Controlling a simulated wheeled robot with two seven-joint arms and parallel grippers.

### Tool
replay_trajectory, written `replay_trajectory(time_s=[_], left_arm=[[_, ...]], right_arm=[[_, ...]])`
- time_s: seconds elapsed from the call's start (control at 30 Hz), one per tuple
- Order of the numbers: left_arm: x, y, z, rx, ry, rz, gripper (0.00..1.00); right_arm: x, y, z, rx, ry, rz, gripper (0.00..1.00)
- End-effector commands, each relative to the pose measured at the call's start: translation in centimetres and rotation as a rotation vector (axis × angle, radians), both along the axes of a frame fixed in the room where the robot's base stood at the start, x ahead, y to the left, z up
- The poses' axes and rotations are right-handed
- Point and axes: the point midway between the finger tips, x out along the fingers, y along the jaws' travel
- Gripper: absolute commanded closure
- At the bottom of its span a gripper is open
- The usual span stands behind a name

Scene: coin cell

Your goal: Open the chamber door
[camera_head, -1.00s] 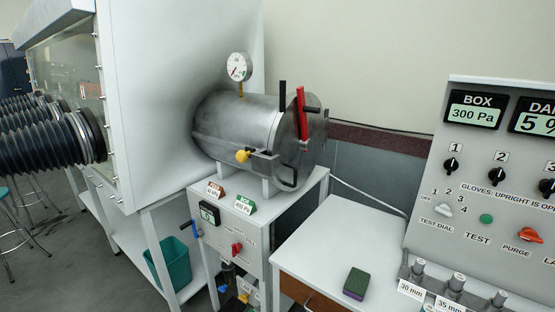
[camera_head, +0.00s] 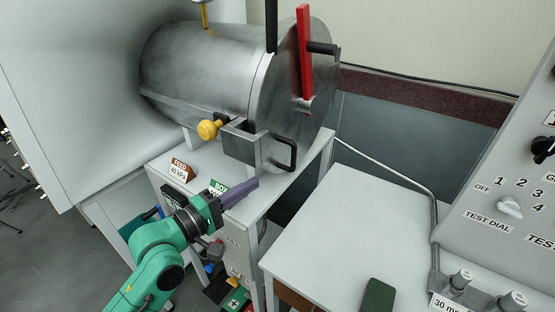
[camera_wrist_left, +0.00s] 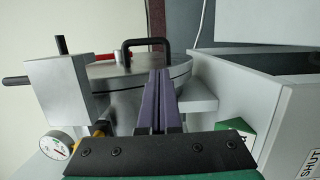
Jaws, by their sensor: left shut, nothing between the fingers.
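The chamber (camera_head: 205,75) is a grey metal cylinder lying on its side on a white stand. Its round door (camera_head: 320,55) closes the right end and sits against the rim. The door carries a red lever (camera_head: 304,52) standing upright and a black loop handle (camera_head: 286,151) low down. In the left wrist view the black handle (camera_wrist_left: 146,43) is ahead of the fingers. My left gripper (camera_head: 240,192) has purple fingers, shut and empty, below and left of the handle and apart from it. The fingers also show in the left wrist view (camera_wrist_left: 160,100). My right gripper is not in view.
FEED (camera_head: 181,169) and green (camera_head: 219,188) labels stand on the ledge below. A white table (camera_head: 350,225) with a dark green block (camera_head: 378,295) is at right, mostly clear. A control panel (camera_head: 510,190) stands beyond it.

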Motion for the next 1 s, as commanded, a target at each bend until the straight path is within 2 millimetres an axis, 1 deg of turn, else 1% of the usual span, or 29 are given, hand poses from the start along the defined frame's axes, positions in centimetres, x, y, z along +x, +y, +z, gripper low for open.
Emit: replay_trajectory(time_s=[0.03, 0.13, 0.27, 0.37, 0.5, 0.63, 1.0], left_arm=[[0.5, -0.4, 0.4, -0.003, -0.001, 0.002, 1.0], [1.7, -1.8, 0.6, -0.001, -0.003, 0.001, 1.0], [3.7, -3.8, 0.6, 0.0, -0.003, 0.003, 1.0], [5.0, -5.3, 0.5, 0.001, -0.004, 0.002, 1.0], [6.2, -6.5, 0.3, 0.003, -0.004, 0.004, 1.0], [6.5, -6.9, 0.1, 0.004, -0.004, 0.003, 1.0], [6.6, -7.0, 0.0, 0.004, -0.004, 0.008, 1.0]], right_arm=[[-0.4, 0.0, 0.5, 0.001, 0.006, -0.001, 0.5], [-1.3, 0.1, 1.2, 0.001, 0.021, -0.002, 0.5], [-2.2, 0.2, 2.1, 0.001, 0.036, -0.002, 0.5], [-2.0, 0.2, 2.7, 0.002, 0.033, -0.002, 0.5], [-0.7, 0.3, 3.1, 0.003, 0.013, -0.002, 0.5], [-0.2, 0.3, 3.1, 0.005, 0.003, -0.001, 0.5], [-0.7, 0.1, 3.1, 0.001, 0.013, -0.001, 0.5]])
